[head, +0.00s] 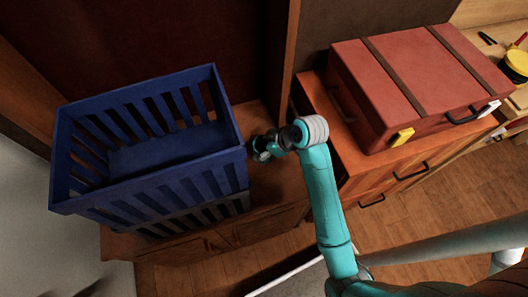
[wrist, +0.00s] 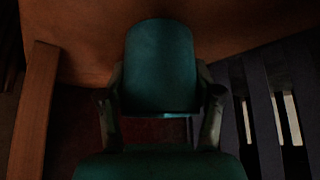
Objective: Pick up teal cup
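A teal cup (wrist: 160,62) shows in the upper middle of the wrist view, against a brown wooden surface. My gripper (wrist: 160,78) has one dark finger on each side of it, close to its left and right edges. The view is dark and I cannot tell whether the fingers press on the cup. In the head view my gripper (head: 260,152) is low beside the right end of the blue crate. The cup is mostly hidden there or too small to tell from the gripper.
A blue slatted crate (head: 150,195) stands on a wooden cabinet (head: 275,190), close to my gripper's left. A red-brown suitcase (head: 410,75) lies on the cabinet (head: 352,160) to the right. A wooden upright (head: 290,55) rises behind. Wooden floor is open in front.

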